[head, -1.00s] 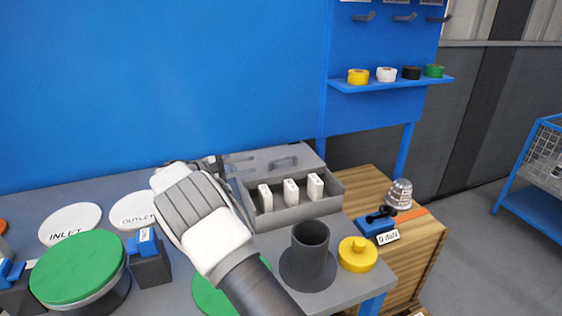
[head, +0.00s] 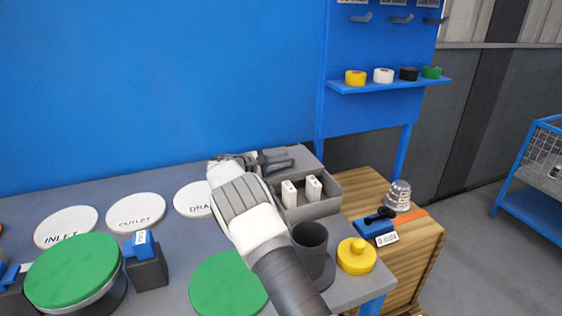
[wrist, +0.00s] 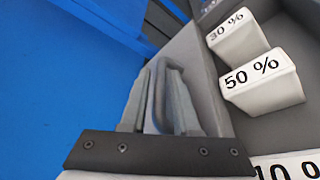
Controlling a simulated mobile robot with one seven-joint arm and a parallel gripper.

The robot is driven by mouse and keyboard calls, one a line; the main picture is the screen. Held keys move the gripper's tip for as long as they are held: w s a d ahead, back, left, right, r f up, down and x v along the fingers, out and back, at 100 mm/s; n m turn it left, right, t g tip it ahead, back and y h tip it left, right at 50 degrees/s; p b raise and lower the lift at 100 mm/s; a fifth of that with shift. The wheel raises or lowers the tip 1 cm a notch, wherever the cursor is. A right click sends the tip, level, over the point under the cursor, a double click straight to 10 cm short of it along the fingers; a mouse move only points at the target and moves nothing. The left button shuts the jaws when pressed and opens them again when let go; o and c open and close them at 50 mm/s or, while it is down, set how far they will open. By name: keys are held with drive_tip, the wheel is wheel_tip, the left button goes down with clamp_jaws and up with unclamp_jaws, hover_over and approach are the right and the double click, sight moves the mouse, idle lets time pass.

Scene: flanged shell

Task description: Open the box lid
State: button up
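The grey box (head: 329,202) stands on the bench with its inside showing and white labelled blocks in it. Its light grey lid (head: 301,158) lies at the box's back side, with a dark loop handle (head: 280,165) on it. My gripper (head: 265,161) is over the lid at the handle. In the wrist view, my gripper (wrist: 160,105) has its two fingers apart, with the grey handle (wrist: 158,75) showing between them. I cannot tell whether they touch it. My arm hides the left part of the box in the head view.
A dark flanged pipe (head: 311,240) and a yellow knobbed cap (head: 357,256) stand in front of the box. Green discs (head: 228,284) and white labelled discs (head: 136,211) lie to the left. The blue back panel (head: 160,80) rises behind the bench.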

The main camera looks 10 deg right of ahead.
clamp_jaws()
idle(1.4)
